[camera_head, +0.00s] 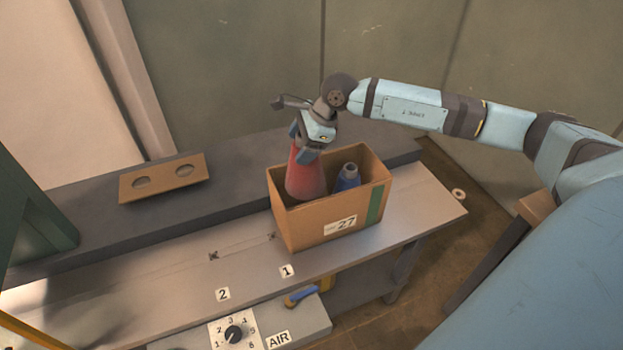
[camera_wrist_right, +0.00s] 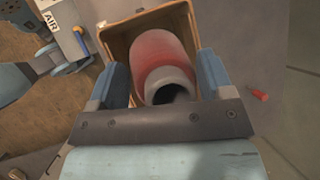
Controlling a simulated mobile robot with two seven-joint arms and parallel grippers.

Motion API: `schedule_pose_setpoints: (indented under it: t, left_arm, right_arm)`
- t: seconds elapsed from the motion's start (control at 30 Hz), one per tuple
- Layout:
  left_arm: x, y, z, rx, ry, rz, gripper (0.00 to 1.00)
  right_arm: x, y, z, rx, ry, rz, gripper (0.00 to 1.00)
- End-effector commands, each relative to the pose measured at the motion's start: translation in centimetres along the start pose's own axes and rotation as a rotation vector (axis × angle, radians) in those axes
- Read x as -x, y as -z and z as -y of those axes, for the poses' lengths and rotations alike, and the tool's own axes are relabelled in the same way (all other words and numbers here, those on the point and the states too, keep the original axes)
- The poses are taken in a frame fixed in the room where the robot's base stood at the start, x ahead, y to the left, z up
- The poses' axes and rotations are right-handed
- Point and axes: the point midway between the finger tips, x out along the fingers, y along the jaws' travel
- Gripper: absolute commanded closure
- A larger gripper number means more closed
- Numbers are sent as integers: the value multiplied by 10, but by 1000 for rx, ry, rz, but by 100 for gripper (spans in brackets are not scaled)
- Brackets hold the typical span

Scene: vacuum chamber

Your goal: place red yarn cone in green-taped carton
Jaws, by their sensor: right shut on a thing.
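The red yarn cone (camera_head: 306,176) stands roughly upright inside the left part of the open cardboard carton (camera_head: 308,232). The carton has a green tape strip (camera_head: 375,204) on its front right and a label reading 27. My right gripper (camera_head: 306,143) is above the carton, shut on the cone's narrow upper end. In the right wrist view the cone (camera_wrist_right: 161,50) lies between the two fingers of the right gripper (camera_wrist_right: 163,68), with the carton rim around it. The cone's base is hidden by the carton wall, so I cannot tell if it touches the bottom. My left gripper is not in view.
A blue cone or bottle (camera_head: 348,176) stands in the carton's right part. The carton sits on a grey bench (camera_head: 180,262) marked 1 and 2. A brown holder with two holes (camera_head: 162,178) lies on the back ledge. A dial panel (camera_head: 234,332) is at the front.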

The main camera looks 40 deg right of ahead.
Motion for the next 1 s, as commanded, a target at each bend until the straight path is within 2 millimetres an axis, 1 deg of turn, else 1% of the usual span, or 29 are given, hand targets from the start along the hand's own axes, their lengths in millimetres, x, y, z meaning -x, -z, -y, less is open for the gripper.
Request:
schedule_pose_setpoints:
  t: [0.03, 0.2, 0.3, 0.4, 0.5, 0.67, 0.9, 1.0]
  left_arm:
    - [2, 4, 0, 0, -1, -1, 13]
    - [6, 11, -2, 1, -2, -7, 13]
    - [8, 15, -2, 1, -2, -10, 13]
    - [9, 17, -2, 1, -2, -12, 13]
    - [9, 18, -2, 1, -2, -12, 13]
    - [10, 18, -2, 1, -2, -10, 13]
    - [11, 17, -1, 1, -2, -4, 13]
    - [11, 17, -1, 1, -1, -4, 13]
  right_arm:
    - [-11, 6, -3, -4, -3, -1, 82]
    - [-50, 26, -11, -4, -2, 1, 82]
    - [-72, 38, -15, -2, -1, 0, 82]
    - [-88, 47, -18, -2, 0, 1, 82]
    - [-98, 52, -20, -1, 1, 3, 82]
    - [-105, 56, -21, -1, 1, 1, 82]
    - [-134, 72, -27, -1, 1, 1, 82]
    - [-139, 74, -28, 0, 2, 1, 82]
